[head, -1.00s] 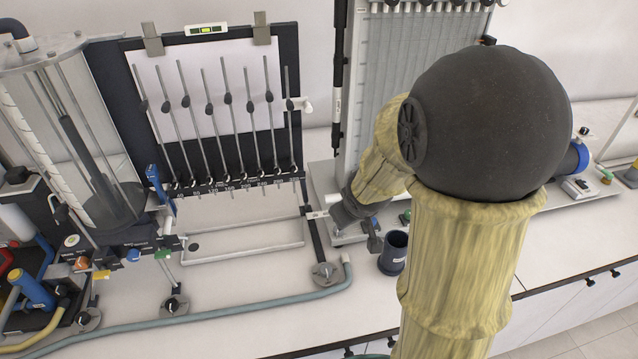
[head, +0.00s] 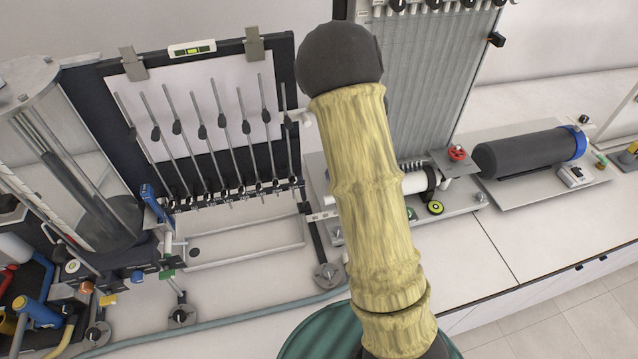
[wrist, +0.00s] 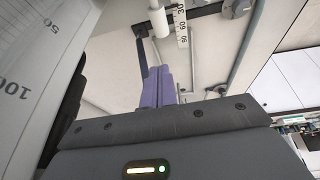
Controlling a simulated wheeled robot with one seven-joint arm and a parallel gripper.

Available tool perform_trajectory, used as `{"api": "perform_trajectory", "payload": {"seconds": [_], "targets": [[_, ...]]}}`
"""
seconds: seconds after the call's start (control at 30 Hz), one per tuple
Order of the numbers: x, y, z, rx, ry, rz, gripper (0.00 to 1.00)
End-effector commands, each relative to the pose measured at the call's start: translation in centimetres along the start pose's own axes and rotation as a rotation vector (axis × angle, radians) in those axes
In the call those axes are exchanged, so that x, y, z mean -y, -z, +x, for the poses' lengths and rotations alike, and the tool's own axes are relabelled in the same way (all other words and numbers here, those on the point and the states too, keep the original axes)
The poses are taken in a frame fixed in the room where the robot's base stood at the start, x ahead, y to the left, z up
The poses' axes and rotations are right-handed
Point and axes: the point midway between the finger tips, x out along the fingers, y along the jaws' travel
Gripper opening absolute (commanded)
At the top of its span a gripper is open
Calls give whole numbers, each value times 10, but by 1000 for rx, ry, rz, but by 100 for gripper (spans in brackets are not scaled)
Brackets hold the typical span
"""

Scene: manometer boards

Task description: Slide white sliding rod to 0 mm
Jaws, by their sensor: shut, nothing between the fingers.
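In the wrist view, the end of a white rod (wrist: 159,20) shows at the top, beside a white scale strip (wrist: 182,27) marked 30, 60 and 90. I take it for the white sliding rod; its far part is out of frame. My gripper (wrist: 160,72) is shut and empty, its two purple fingers side by side. The fingertips appear below the rod end in the picture, with a visible gap. In the head view, my arm hides the gripper. A small scale strip (head: 322,216) shows left of my arm. I cannot read the rod's setting.
The tilted manometer board (head: 205,100) stands left of my arm. A tall ribbed panel (head: 435,80) is behind it. A red knob (head: 457,153) and a dark cylinder (head: 525,152) are to the right. A hose (head: 230,318) runs along the bench front.

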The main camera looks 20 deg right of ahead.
Motion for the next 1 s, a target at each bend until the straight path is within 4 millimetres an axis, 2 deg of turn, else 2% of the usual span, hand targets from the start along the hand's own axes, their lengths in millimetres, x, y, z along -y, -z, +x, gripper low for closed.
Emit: {"api": "perform_trajectory", "payload": {"seconds": [0.17, 0.57, 0.77, 1.0], "targets": [[9, -4, -1, 21, 71, -25, 0], [9, -2, 4, 20, 72, -29, 0], [12, -4, 26, 20, 73, -23, 0], [14, -6, 67, 20, 72, -23, 0]]}}
